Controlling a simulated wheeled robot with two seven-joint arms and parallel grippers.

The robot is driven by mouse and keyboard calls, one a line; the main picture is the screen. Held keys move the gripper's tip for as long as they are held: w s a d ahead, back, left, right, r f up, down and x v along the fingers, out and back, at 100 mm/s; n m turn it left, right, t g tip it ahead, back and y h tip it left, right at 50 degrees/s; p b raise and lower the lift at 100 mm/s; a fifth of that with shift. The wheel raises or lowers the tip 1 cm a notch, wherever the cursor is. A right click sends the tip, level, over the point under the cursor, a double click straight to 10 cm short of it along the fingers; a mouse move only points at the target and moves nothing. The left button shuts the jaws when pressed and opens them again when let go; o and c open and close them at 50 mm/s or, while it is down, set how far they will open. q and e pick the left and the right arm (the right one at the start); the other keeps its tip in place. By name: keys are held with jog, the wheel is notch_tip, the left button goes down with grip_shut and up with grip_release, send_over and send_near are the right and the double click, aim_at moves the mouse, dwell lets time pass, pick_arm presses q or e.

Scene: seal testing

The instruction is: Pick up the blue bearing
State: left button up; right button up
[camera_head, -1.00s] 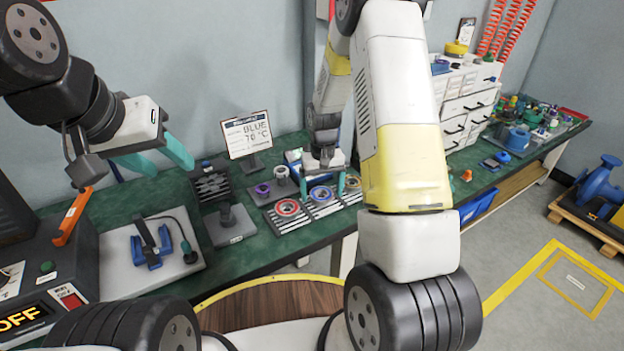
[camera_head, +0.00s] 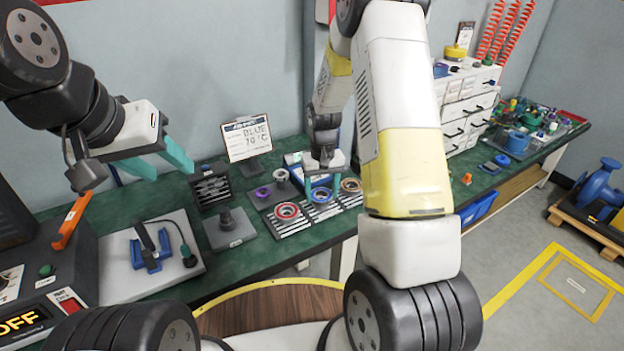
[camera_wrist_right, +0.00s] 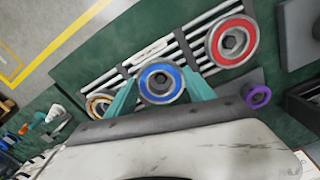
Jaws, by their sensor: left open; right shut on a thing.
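The blue bearing (camera_head: 321,196), a steel ring with a blue face, is in the middle of the row of bearings on the bench. It also shows in the right wrist view (camera_wrist_right: 161,69), between the two teal fingers. My right gripper (camera_head: 321,188) is shut on the blue bearing, one finger at each side. I cannot tell whether the bearing is clear of its rack (camera_head: 325,211). My left gripper (camera_head: 165,164) is open and empty, above the bench at the left.
A red bearing (camera_head: 287,211) and a bronze-coloured bearing (camera_head: 351,185) flank the blue one. A purple ring (camera_head: 263,193) lies behind. A clipboard (camera_head: 247,138) stands at the back. A grey stand (camera_head: 228,222) and a white plate with a blue clamp (camera_head: 151,257) are to the left.

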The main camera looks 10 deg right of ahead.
jog(key=r, duration=0.1)
jog(key=s+r, duration=0.1)
jog(key=r, duration=0.1)
jog(key=shift+a, duration=0.15)
jog(key=s+a+r, duration=0.1)
jog(key=s+a, duration=0.2)
jog(key=s, duration=1.1)
jog(key=shift+s, duration=0.3)
jog(key=shift+a, duration=0.1)
